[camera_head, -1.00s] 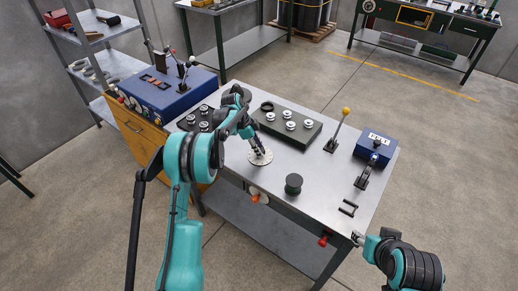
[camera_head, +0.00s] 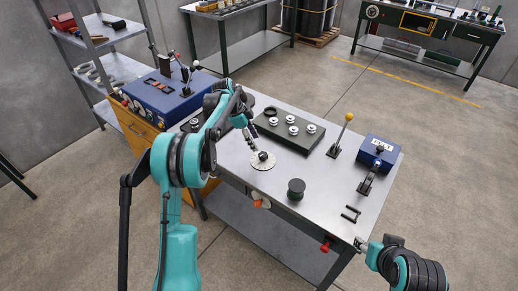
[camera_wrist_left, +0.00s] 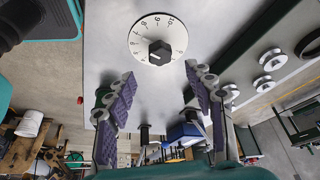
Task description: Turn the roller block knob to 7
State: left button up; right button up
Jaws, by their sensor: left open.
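A black knob (camera_head: 262,155) sits on a round white dial (camera_head: 263,165) on the metal table, in front of the dark roller block (camera_head: 307,136). In the left wrist view the knob (camera_wrist_left: 159,52) and the numbered dial (camera_wrist_left: 142,29) show at the top centre. The number the knob points at is too small to tell. My left gripper (camera_head: 248,138) is open and empty, behind the knob and apart from it. Its purple-padded fingers (camera_wrist_left: 160,76) stand wide apart in the wrist view. My right gripper (camera_head: 360,243) is by the table's front right corner, too small to judge.
A yellow-knobbed lever (camera_head: 348,117) and a blue counter box (camera_head: 377,151) stand on the right side. A dark green spool (camera_head: 296,188) is right of the dial. A blue machine box (camera_head: 163,98) stands at the left. The tabletop around the dial is mostly clear.

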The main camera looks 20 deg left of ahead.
pick_arm(q)
jog(key=shift+v, duration=1.85)
jog(key=s+d+r+n+t+y+b, duration=0.1)
jog(key=s+d+r+n+b, duration=0.2)
jog(key=s, duration=0.5)
jog(key=s+d+r+n+t+y, duration=0.1)
jog(key=s+d+r+n+t, duration=0.2)
jog(key=s, duration=0.5)
jog(key=s+d+f+n+t+y+b, duration=0.1)
jog(key=s+f+n, duration=0.3)
jog(key=s, duration=0.5)
jog(key=s+d+f+n+t+y+b, duration=0.1)
jog(key=s+f+n+b, duration=0.1)
jog(key=s, duration=0.8)
jog(key=f+n, duration=0.1)
jog(key=n, duration=0.1)
jog(key=shift+s+f+n, duration=0.3)
jog(key=shift+f+n, duration=0.1)
